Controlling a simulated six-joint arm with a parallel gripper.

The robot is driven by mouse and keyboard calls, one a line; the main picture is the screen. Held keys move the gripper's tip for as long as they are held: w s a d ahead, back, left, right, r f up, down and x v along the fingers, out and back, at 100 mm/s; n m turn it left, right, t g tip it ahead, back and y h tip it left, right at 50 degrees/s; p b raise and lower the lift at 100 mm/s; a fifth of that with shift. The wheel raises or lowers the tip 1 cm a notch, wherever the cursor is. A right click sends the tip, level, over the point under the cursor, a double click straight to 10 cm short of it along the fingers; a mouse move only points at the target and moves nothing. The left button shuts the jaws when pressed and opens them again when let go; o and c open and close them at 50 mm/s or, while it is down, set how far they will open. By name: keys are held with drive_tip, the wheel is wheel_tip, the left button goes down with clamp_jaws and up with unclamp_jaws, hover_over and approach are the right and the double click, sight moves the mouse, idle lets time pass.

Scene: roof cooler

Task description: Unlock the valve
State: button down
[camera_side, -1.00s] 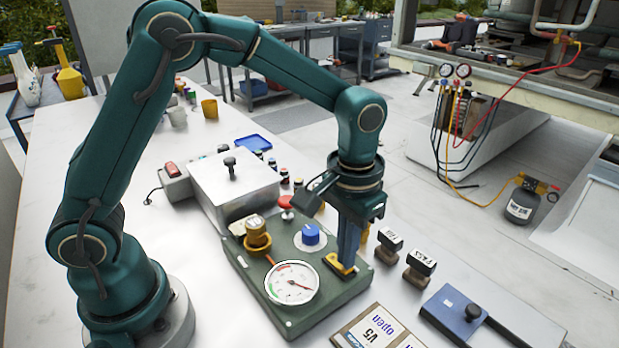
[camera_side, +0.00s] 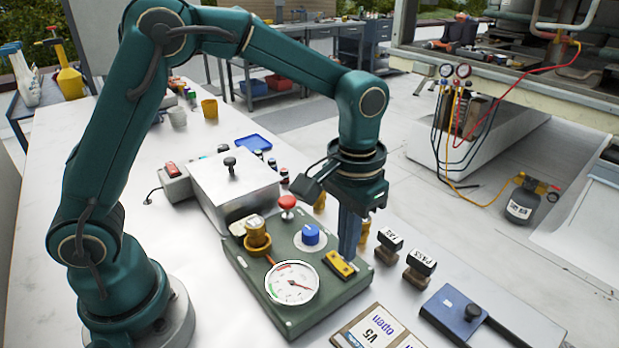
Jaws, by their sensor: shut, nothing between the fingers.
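A green panel (camera_side: 290,325) lies on the white bench. It carries a brass valve-like fitting (camera_side: 257,236), a blue knob (camera_side: 311,235), a round gauge (camera_side: 292,284) and a small yellow piece (camera_side: 340,264) with dark marks at its right side. A red mushroom button (camera_side: 288,203) stands at the panel's back edge. My gripper (camera_side: 348,254) points down, shut and empty, with its tips right behind the yellow piece. I cannot tell whether the tips touch it. Which part locks the valve is not clear from this view.
A grey metal box (camera_side: 235,185) stands behind the panel. Two stamps (camera_side: 419,266) stand to the right, with a V5 open sign (camera_side: 375,330) and a blue pad (camera_side: 452,310) in front. The bench's left side is mostly clear.

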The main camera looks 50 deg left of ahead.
drive_tip(key=shift+r, duration=2.25)
drive_tip(key=s+a+r+n+t, duration=0.1)
drive_tip(key=s+a+r+t, duration=0.4)
drive_tip(key=r, duration=0.3)
drive_tip(key=s+a+f, duration=0.2)
drive_tip(key=s+f, duration=0.3)
drive_tip(key=s, duration=0.3)
drive_tip(key=shift+a+m+t, duration=0.3)
drive_tip(key=shift+m, duration=0.1)
